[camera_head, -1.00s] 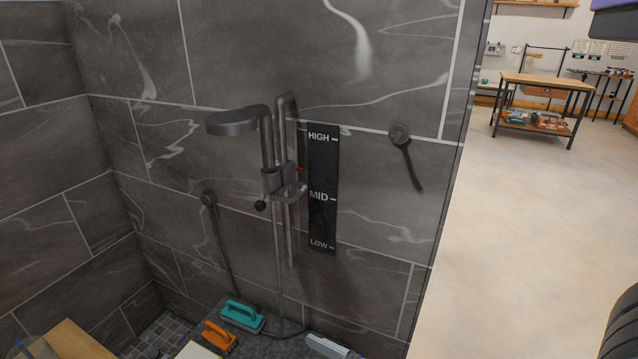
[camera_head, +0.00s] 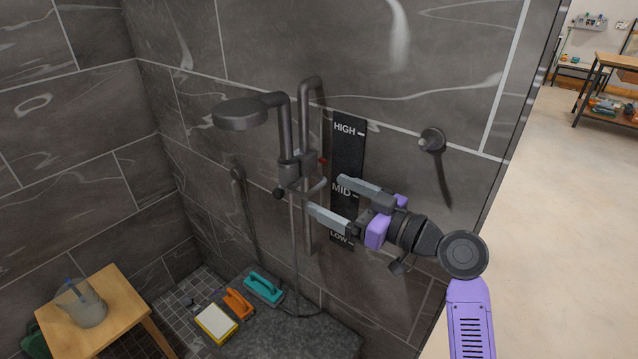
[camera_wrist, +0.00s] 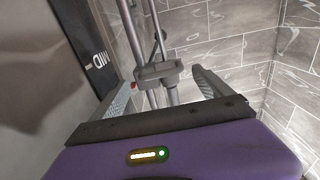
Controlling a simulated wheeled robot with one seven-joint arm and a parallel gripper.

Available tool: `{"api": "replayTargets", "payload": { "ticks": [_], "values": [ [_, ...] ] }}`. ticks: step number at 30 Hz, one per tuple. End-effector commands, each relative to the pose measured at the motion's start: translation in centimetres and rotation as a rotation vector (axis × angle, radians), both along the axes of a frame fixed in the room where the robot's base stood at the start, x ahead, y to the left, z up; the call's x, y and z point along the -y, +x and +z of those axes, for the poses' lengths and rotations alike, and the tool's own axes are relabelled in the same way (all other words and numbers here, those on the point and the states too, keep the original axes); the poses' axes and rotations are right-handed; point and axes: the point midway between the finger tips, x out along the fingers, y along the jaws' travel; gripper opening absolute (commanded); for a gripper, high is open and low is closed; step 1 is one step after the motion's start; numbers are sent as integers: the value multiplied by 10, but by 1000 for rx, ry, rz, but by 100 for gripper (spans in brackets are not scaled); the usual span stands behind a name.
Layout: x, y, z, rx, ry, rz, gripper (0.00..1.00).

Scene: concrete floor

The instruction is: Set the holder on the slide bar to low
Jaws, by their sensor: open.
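The dark grey holder (camera_head: 292,170) is clamped on the vertical slide bar (camera_head: 309,225) and carries the shower head (camera_head: 240,113). It sits between HIGH and MID on the black scale plate (camera_head: 345,150), a little above the MID mark. A red mark shows beside it. My gripper (camera_head: 327,199) is open, its two fingers pointing left toward the bar just below and in front of the holder. In the wrist view the holder (camera_wrist: 160,74) appears between the spread fingers, beyond them. The fingers seem apart from it. My gripper partly hides the scale near LOW.
A round wall knob (camera_head: 432,139) is right of the scale. A wooden stool (camera_head: 115,290) with a clear jug (camera_head: 82,303) stands lower left.

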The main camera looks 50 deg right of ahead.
Motion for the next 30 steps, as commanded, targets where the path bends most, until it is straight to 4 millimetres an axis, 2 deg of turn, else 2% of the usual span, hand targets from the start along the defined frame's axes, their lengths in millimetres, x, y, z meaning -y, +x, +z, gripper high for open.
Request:
{"api": "replayTargets", "payload": {
  "ticks": [3, 9, 20, 30],
  "values": [
    [-1, 20, 3, 0, 0, 2, 89],
    [-2, 39, 1, 0, 0, 0, 89],
    [-2, 44, 0, 0, 0, -1, 87],
    [-2, 44, 0, 0, 1, -1, 21]
  ]
}}
